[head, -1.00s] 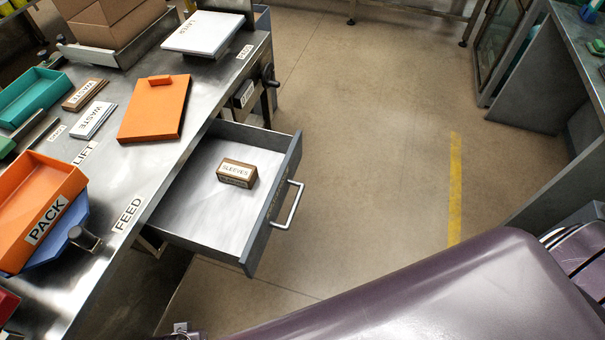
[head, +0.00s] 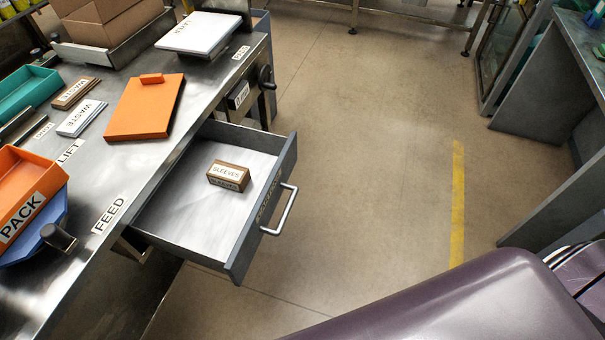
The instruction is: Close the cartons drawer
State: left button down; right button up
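An open drawer (head: 190,228) sticks out from the right side of the metal workbench in the head view. Its dark grey front (head: 262,213) carries a bar handle (head: 284,212) and lettering too small to read surely. A small brown box labelled SLEEVES (head: 228,176) lies inside on the light drawer floor. Neither gripper shows in the view. A purple arm part of mine fills the lower right, well apart from the drawer.
The workbench (head: 120,180) holds an orange PACK tray (head: 25,195), an orange panel (head: 145,108), a white block (head: 198,33) and brown cartons (head: 105,20). Floor right of the drawer is clear, with a yellow stripe (head: 458,200). A grey bench (head: 545,95) stands at right.

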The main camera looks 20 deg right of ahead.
aim_at(187, 217)
jog(key=k+l, duration=0.1)
jog(key=l, duration=0.75)
jog(key=k+l, duration=0.1)
jog(key=l, duration=0.75)
